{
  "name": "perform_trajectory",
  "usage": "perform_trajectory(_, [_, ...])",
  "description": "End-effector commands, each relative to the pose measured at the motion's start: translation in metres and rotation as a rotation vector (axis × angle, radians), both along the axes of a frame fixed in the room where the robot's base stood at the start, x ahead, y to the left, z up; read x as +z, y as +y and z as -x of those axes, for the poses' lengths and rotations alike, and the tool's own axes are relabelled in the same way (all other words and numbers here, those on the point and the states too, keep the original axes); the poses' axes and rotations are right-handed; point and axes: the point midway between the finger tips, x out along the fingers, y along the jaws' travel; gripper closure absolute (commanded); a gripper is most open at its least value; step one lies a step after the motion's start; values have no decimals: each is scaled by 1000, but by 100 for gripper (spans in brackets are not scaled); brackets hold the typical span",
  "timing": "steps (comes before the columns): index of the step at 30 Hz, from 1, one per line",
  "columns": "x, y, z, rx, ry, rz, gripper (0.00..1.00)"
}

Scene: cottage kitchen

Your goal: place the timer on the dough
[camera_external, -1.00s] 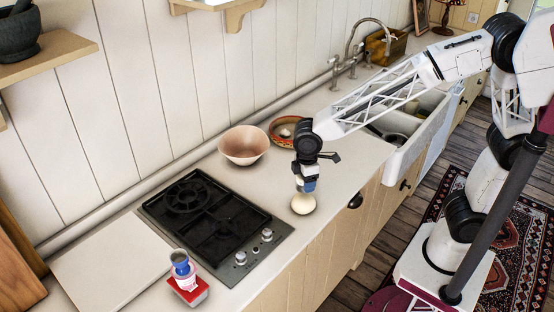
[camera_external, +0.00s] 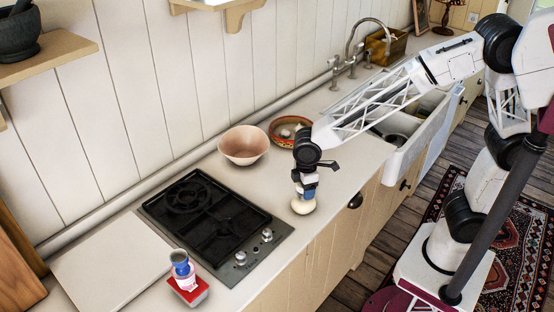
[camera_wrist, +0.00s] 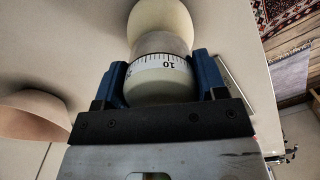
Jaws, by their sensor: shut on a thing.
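The timer (camera_wrist: 160,78) is a pale round piece with a numbered dial band and a grey upper part. My gripper (camera_wrist: 162,82) is shut on it, with a blue finger on each side. The dough (camera_wrist: 160,18) is a cream-coloured ball just beyond the timer in the wrist view. In the external view the dough (camera_external: 303,205) sits on the counter near its front edge, directly under my gripper (camera_external: 307,190). The timer is mostly hidden there between the fingers. It appears at or very close to the top of the dough; I cannot tell if they touch.
A pink bowl (camera_external: 243,147) and a terracotta dish (camera_external: 283,133) stand behind the dough. The black hob (camera_external: 212,220) is to the left. A red box with stacked items (camera_external: 187,284) stands at the front left. The sink (camera_external: 424,125) is to the right.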

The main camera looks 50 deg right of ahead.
Motion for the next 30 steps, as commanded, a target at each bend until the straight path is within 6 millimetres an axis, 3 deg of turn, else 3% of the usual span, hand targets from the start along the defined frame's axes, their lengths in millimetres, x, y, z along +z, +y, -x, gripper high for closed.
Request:
perform_trajectory(4, [-3,0,0,0,0,0,70])
perform_trajectory(5, [-3,0,0,0,1,1,33])
perform_trajectory(10, [-3,0,0,0,1,1,9])
perform_trajectory(23, [2,0,0,0,-1,-1,9])
perform_trajectory(30, [23,0,0,0,-2,-1,9])
